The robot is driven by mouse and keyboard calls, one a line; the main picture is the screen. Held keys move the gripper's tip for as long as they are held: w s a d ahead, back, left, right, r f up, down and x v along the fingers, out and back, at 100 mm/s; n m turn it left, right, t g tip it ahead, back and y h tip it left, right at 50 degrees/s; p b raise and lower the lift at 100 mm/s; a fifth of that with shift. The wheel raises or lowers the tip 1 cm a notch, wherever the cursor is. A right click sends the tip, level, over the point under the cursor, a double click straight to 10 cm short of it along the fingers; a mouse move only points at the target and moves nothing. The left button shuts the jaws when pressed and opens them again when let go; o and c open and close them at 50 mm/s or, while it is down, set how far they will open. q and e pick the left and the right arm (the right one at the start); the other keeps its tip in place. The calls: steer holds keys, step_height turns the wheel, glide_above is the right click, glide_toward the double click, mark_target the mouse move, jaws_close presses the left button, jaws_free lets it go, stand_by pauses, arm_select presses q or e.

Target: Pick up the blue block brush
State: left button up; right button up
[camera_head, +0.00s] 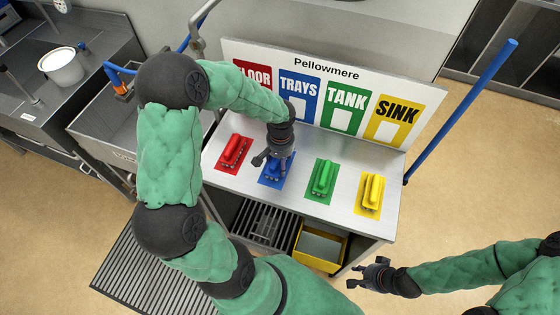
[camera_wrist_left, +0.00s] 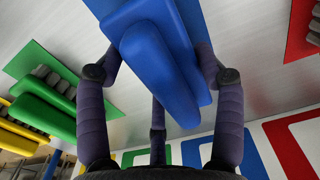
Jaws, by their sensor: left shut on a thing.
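The blue block brush (camera_wrist_left: 160,75) is between the fingers of my left gripper (camera_wrist_left: 160,76) in the left wrist view. In the head view my left gripper (camera_head: 273,158) is over the blue mat, shut on the blue block brush (camera_head: 277,170), which it partly hides. I cannot tell whether the brush is clear of the mat. My right gripper (camera_head: 372,273) is empty and its fingers are apart, to the lower right, away from the table.
On the steel table (camera_head: 225,187) a red brush (camera_head: 235,150) lies to the left, and a green brush (camera_head: 324,177) and a yellow brush (camera_head: 373,192) to the right. A labelled board (camera_head: 340,72) stands behind. A blue pole (camera_head: 460,110) leans at the right.

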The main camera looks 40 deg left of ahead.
arm_select(q)
step_height(320, 180, up, 3)
steer(key=shift+a+f+p, duration=0.15)
steer(key=shift+p, duration=0.15)
steer(key=s+a+r+p, duration=0.1)
steer(key=s+a+r, duration=0.2)
steer(key=a, duration=0.3)
steer(key=s+a+r, duration=0.3)
steer(key=a+r, duration=0.3)
steer(key=shift+s+r+p, duration=0.15)
steer(key=shift+s+p, duration=0.2)
steer(key=shift+p, duration=0.05)
